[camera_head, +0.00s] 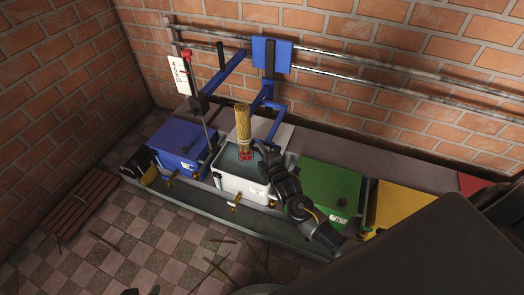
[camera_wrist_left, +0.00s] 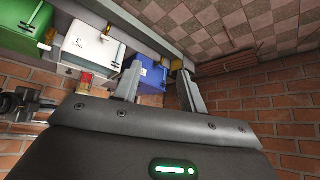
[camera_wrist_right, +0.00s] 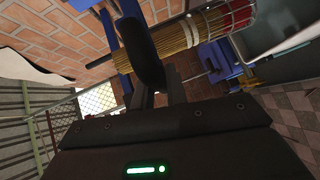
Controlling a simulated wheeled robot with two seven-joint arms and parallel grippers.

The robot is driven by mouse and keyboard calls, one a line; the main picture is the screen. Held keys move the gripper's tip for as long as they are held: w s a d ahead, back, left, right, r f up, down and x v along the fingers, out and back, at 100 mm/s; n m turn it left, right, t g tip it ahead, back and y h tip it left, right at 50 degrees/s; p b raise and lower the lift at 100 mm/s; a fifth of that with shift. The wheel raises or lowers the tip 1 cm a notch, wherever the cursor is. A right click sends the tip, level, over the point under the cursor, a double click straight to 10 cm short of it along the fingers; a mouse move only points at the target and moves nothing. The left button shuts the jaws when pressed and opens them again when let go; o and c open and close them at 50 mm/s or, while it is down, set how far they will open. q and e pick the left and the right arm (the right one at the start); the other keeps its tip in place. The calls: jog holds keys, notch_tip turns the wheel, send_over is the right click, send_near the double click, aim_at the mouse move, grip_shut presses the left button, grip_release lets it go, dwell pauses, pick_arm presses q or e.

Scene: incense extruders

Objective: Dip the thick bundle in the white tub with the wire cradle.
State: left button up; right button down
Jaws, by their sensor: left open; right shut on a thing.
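The white tub (camera_head: 240,184) stands between the blue and green tubs, with dark greenish liquid inside. The thick bundle (camera_head: 243,122) of tan sticks is upright over the tub, red end down. I cannot tell whether the red end touches the liquid.
A blue tub (camera_head: 180,138), a green tub (camera_head: 330,190) and a yellow tub (camera_head: 402,206) line the bench. A blue frame (camera_head: 271,55) and metal rails (camera_head: 350,66) stand behind, against brick walls. Wooden slats (camera_head: 85,205) and loose sticks lie on the checkered floor.

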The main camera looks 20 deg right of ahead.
notch_tip(320, 180, up, 2)
jog(key=shift+r+p, duration=0.15)
jog(key=shift+p, duration=0.75)
pick_arm(q)
jog(key=s+a+f+g+y, duration=0.1)
jog(key=s+a+f+g, duration=0.2)
jog(key=s, duration=0.1)
jog(key=shift+s+n+g, duration=0.3)
jog(key=shift+s+n, duration=0.1)
jog(key=shift+f, duration=0.1)
pick_arm(e)
jog(key=c, duration=1.4)
grip_release()
jog(key=shift+s, duration=0.25)
pick_arm(q)
jog(key=x, duration=0.1)
jog(key=p+x, duration=0.1)
jog(key=x, duration=0.1)
jog(key=shift+s+f+p, duration=0.25)
jog(key=shift+f+p, duration=0.1)
jog(key=shift+f, duration=0.15)
pick_arm(e)
jog(key=s+r, duration=0.1)
jog(key=s, duration=0.9)
jog(key=shift+r, duration=0.15)
